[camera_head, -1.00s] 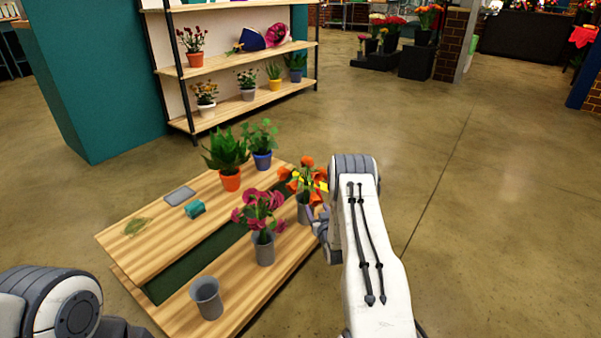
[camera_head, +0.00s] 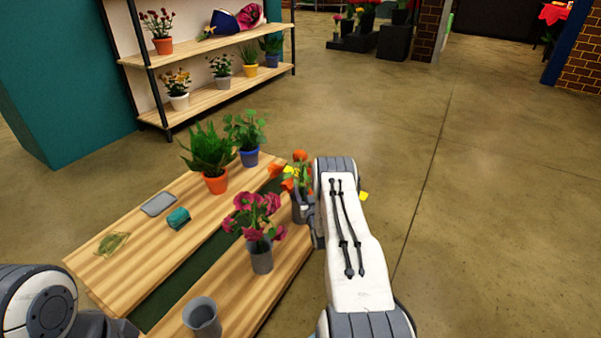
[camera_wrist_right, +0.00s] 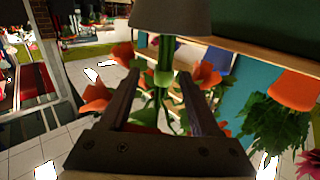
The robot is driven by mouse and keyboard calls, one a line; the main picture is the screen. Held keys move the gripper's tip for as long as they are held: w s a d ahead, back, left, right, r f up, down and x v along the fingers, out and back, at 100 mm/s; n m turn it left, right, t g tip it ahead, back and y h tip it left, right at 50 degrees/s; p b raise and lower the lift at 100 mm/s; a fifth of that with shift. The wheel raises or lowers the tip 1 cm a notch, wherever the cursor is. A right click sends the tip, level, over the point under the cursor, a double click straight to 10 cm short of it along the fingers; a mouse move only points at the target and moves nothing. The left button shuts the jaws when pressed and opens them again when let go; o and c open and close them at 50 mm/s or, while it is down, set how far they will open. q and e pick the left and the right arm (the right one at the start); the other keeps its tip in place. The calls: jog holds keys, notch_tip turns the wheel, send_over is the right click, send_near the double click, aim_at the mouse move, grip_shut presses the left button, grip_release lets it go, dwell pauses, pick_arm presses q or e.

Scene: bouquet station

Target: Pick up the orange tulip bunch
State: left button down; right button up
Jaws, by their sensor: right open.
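The orange tulip bunch (camera_head: 290,172) stands in a grey vase (camera_head: 299,212) at the far right end of the bench, partly hidden by my right arm. In the right wrist view, seen upside down, its orange blooms (camera_wrist_right: 204,75) and green stems show below the vase (camera_wrist_right: 172,17). My right gripper (camera_wrist_right: 163,88) is open, with one finger on each side of the stems. In the head view the right gripper (camera_head: 312,222) is beside the vase, its fingers mostly hidden. Only part of my left arm shows at the lower left; its gripper is out of view.
A magenta bunch (camera_head: 255,212) in a grey vase (camera_head: 261,257) stands close in front. An empty grey vase (camera_head: 202,318) is nearer. Potted plants (camera_head: 213,182), a teal block (camera_head: 178,218) and a grey plate (camera_head: 158,204) are on the back board (camera_head: 128,262). The floor to the right is clear.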

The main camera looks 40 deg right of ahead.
aim_at(299, 179)
jog(key=shift+w+d, duration=0.1)
jog(key=shift+w, duration=0.6)
jog(key=b+x, duration=0.4)
jog(key=shift+w+f, duration=0.1)
jog(key=shift+f, duration=0.1)
jog(key=shift+w+r, duration=0.2)
jog(key=shift+w, duration=0.05)
jog(key=shift+d, duration=0.1)
grip_shut()
